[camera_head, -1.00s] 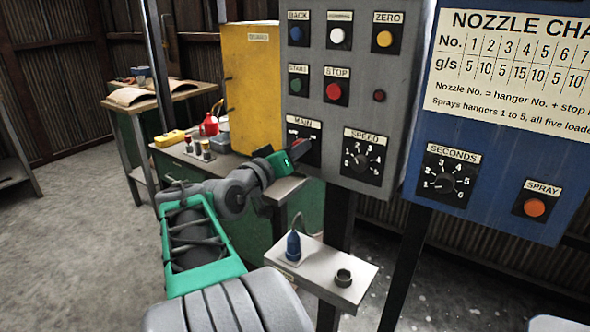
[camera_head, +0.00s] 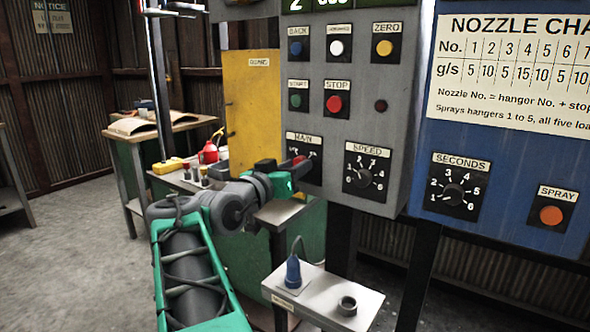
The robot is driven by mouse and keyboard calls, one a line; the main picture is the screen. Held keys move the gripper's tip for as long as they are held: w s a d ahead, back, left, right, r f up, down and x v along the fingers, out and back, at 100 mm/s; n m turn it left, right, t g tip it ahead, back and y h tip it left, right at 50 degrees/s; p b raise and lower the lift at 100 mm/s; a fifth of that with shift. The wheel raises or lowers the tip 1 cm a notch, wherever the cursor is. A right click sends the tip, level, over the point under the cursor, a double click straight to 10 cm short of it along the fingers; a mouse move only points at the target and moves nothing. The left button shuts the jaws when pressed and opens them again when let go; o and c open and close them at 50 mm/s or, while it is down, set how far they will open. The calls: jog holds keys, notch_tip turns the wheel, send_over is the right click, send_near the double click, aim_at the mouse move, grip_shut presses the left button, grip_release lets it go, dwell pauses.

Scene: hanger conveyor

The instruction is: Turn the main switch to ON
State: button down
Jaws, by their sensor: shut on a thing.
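The main switch (camera_head: 312,163) sits on a black plate labelled MAIN, at the lower left of the grey control panel (camera_head: 350,110). My gripper (camera_head: 300,163) is at the plate, reaching in from the left. It is shut on the switch's red handle. The gripper and arm cover the lower left of the plate. The handle's exact angle and the ON and OFF markings are too small and too hidden to read.
The speed dial (camera_head: 367,172) is close on the right. The stop button (camera_head: 334,104) and start button (camera_head: 295,100) are above. A small shelf (camera_head: 325,298) with a blue nozzle (camera_head: 293,270) and a dark ring (camera_head: 347,306) stands below. A yellow cabinet (camera_head: 250,100) is behind.

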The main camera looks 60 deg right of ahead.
jog(key=c, duration=1)
grip_release()
jog(key=a, duration=0.7)
jog(key=shift+w+a, duration=0.4)
